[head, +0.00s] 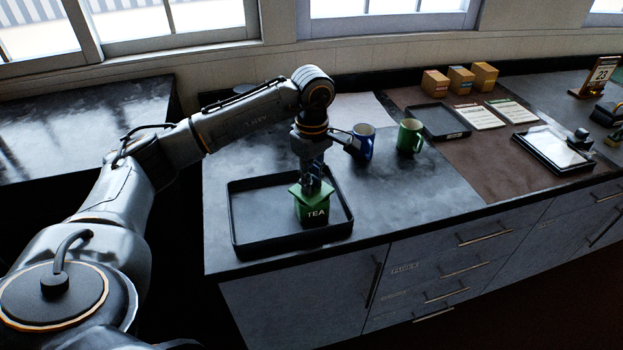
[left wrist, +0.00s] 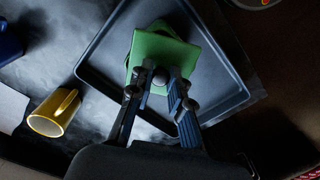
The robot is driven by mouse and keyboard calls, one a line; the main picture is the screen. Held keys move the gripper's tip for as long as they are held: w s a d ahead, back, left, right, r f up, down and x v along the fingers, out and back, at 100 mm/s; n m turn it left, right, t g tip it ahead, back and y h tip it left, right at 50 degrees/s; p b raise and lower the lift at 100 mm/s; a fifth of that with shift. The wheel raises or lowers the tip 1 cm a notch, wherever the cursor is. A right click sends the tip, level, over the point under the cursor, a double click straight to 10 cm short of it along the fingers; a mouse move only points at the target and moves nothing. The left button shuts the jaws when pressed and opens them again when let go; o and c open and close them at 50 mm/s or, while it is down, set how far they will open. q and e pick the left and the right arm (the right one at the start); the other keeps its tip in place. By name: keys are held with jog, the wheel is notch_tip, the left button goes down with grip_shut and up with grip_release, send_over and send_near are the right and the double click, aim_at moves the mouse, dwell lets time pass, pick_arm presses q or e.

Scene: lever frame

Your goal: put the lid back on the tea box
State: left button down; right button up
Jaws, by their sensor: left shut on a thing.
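The green tea box (head: 314,213), marked TEA, stands in a black tray (head: 240,235) on the counter. My left gripper (head: 311,185) points down over the box. It is shut on the small knob of the green lid (head: 296,190). In the left wrist view the lid (left wrist: 180,50) is turned relative to the box, whose edge (left wrist: 128,68) shows at its left. The lid is right above the box top; I cannot tell whether they touch. My left gripper's fingertips (left wrist: 161,78) close around the dark knob. My right gripper is not in view.
A blue mug (head: 362,141) and a green mug (head: 411,136) stand right of the tray. A yellow mug (left wrist: 54,112) shows in the left wrist view. Further right are a small black tray (head: 438,121), cards and several boxes.

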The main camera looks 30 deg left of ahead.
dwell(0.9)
pick_arm(q)
jog(key=c, duration=1.2)
grip_release()
jog(key=shift+o, duration=0.6)
jog(key=o, duration=0.4)
jog(key=shift+r, duration=0.15)
jog(key=shift+r+p, duration=2.1)
jog(key=shift+r, duration=1.25)
